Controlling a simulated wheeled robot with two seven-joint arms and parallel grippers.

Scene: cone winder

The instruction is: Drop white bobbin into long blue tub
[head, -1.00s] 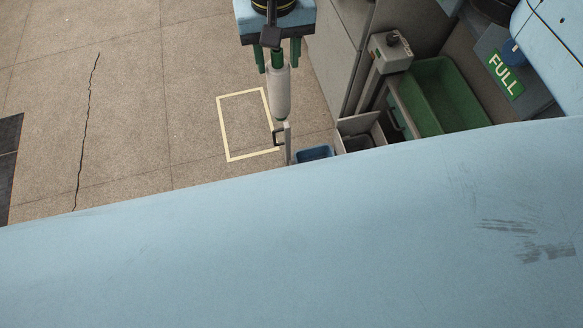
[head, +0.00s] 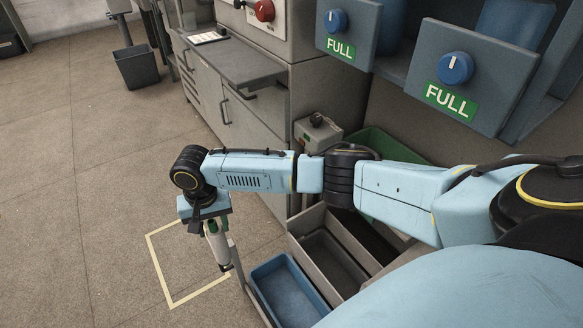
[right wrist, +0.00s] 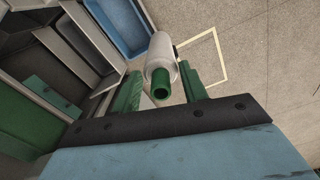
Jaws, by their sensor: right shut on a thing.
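My right gripper (head: 208,224) points down and is shut on the white bobbin (head: 218,248), which has a green core. The bobbin hangs below the fingers, left of the long blue tub (head: 262,276) and apart from it. In the right wrist view, the bobbin (right wrist: 159,52) sits between the green fingers of the gripper (right wrist: 160,88), and the blue tub (right wrist: 112,34) shows beyond it at the top. The part of the tub that I see inside looks empty. My left gripper is not in view.
A grey divided bin (head: 322,246) stands right of the blue tub, with a green tub (head: 372,142) behind it, partly hidden by my arm. A thin grey post or rail stands close to the bobbin. A yellow-lined floor rectangle (head: 160,262) lies clear at the left.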

